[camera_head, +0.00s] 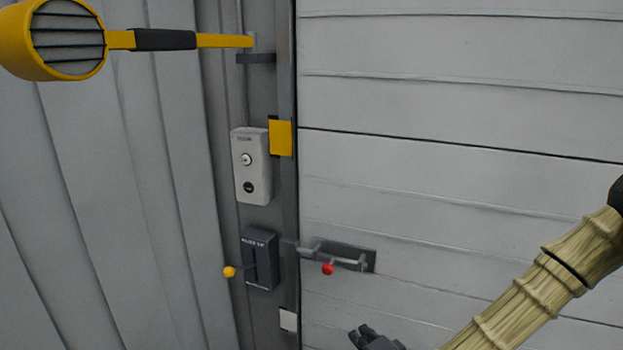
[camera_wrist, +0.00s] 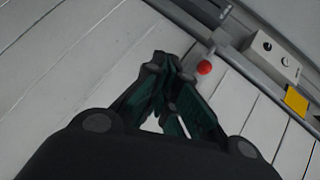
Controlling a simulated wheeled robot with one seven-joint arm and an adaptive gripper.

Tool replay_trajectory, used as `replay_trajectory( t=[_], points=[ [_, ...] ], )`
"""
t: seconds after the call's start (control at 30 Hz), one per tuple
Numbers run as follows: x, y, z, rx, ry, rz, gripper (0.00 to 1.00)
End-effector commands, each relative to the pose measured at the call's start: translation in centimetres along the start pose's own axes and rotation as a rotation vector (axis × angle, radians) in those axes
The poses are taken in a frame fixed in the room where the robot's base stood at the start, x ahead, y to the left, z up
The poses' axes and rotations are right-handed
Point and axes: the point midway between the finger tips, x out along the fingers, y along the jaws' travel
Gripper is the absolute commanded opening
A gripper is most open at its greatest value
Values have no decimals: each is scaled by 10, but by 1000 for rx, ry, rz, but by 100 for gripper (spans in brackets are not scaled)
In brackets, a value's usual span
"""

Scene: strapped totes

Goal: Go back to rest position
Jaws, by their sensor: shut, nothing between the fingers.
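My gripper (camera_head: 372,340) shows at the bottom edge of the head view, dark and partly cut off, in front of the pale slatted door (camera_head: 450,110). In the wrist view my gripper (camera_wrist: 165,65) is shut, with its dark green fingers together and nothing between them. A door latch (camera_head: 340,256) with a red ball knob (camera_head: 328,269) is above and left of my gripper in the head view. In the wrist view the red knob (camera_wrist: 205,67) appears just right of the fingertips. My gripper appears apart from it, though the gap in depth is hard to tell.
A dark box (camera_head: 260,258) with a yellow-knobbed lever (camera_head: 230,271) is on the door post. Above it are a pale control box (camera_head: 251,165) and a yellow plate (camera_head: 281,137). A yellow arm with a round grilled head (camera_head: 68,40) juts out at upper left. Grey ribbed wall fills the left.

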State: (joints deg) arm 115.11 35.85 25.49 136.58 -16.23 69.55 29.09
Motion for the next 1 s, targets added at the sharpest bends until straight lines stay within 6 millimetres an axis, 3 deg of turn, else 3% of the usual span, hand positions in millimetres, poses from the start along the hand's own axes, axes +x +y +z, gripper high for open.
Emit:
replay_trajectory(
  t=[0.03,0.1,0.3,0.6,0.8,1.0],
  points=[
    [-4,26,19,-50,-46,61,0],
    [-12,60,40,-117,-106,141,0],
    [-50,154,87,-306,-285,360,0],
    [-138,273,124,-576,-566,655,0],
    [-200,328,125,-727,-739,818,0],
    [-235,352,120,-808,-836,904,0]
  ],
)
